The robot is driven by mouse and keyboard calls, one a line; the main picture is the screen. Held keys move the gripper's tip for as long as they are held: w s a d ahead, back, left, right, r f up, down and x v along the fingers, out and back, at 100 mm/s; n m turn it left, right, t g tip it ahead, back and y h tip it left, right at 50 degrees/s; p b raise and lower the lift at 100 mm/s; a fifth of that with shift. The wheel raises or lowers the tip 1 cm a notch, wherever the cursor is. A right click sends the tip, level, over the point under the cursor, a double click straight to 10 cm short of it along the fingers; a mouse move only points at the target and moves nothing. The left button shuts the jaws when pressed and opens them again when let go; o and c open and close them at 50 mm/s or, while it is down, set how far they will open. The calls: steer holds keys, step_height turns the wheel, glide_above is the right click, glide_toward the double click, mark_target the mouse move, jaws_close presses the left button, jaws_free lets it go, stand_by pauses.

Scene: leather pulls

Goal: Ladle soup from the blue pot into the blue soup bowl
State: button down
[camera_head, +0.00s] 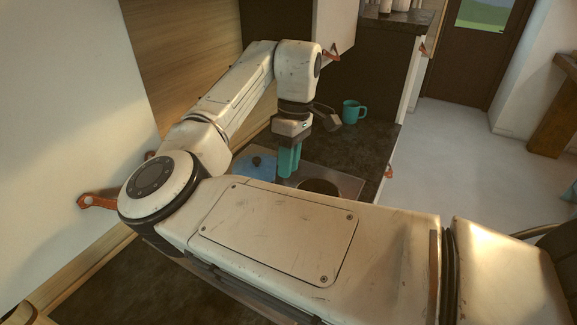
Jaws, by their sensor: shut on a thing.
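I cannot make out the ladle, the soup or the blue soup bowl. My arm covers much of the near counter.
A teal mug (353,111) stands on the dark counter (372,140), right of and behind my gripper. The metal panel (346,184) lies near the front edge. White cabinet doors with orange leather pulls (97,202) stand at the left. Open floor (465,165) is at the right.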

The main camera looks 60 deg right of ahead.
steer(key=a+v, duration=0.1)
steer(key=v, duration=0.6)
steer(key=shift+a, duration=0.25)
stand_by(0.3)
steer(key=shift+s+r, duration=0.1)
steer(key=shift+s, duration=0.05)
stand_by(1.1)
